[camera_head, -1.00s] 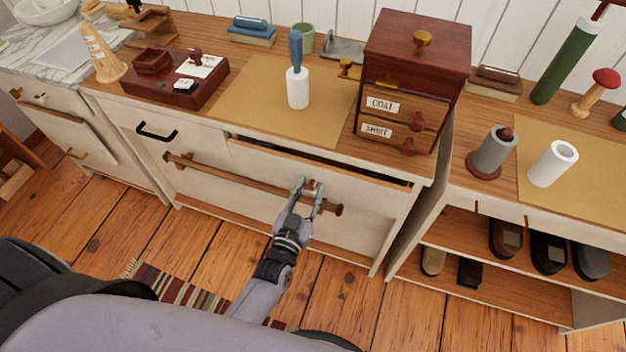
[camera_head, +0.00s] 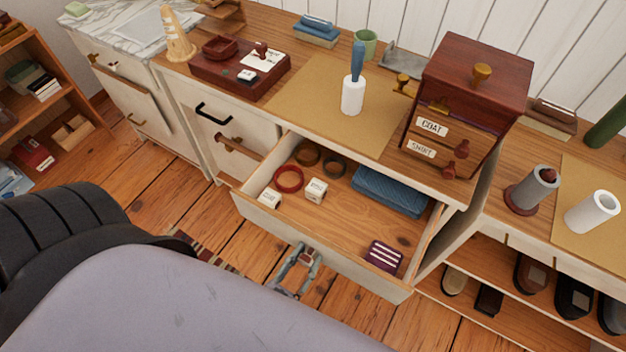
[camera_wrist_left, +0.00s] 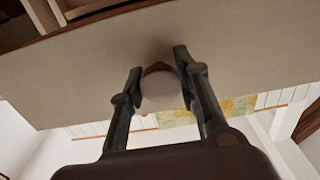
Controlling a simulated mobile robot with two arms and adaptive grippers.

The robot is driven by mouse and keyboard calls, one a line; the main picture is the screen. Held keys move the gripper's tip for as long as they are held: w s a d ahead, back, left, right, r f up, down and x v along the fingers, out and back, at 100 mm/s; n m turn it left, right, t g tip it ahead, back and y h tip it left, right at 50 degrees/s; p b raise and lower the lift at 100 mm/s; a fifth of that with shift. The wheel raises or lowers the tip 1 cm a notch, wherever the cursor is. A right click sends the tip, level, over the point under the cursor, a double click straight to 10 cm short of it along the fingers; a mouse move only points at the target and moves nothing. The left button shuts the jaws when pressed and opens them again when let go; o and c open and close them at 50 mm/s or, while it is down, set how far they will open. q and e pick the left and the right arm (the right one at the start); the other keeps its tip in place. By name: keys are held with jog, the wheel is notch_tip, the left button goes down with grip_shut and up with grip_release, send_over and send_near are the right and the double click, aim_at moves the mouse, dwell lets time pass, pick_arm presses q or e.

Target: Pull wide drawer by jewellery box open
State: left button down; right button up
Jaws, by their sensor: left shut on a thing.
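The wide drawer (camera_head: 262,218) stands pulled well out of the cabinet, below the jewellery box (camera_head: 475,80). Its inside shows in the head view. My left gripper (camera_head: 300,258) is at the outer face of the drawer front, partly hidden by my own body. In the left wrist view, its two fingers (camera_wrist_left: 158,82) are shut on a small rounded knob (camera_wrist_left: 162,92) against the pale drawer front (camera_wrist_left: 80,85). The knob is hidden in the head view. My right gripper is not in view.
The drawer holds a blue folded cloth (camera_head: 390,190), a striped purple thing (camera_head: 384,256), rings and white cubes. A wooden bar (camera_head: 238,147) shows left of the drawer. Open shelves with shoes (camera_head: 532,272) stand to the right.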

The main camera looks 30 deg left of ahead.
pick_arm(q)
jog(key=shift+s, duration=0.3)
jog(key=shift+f, duration=0.1)
jog(key=c, duration=1.2)
grip_release()
jog(key=s, duration=1.2)
jog(key=shift+a, duration=0.2)
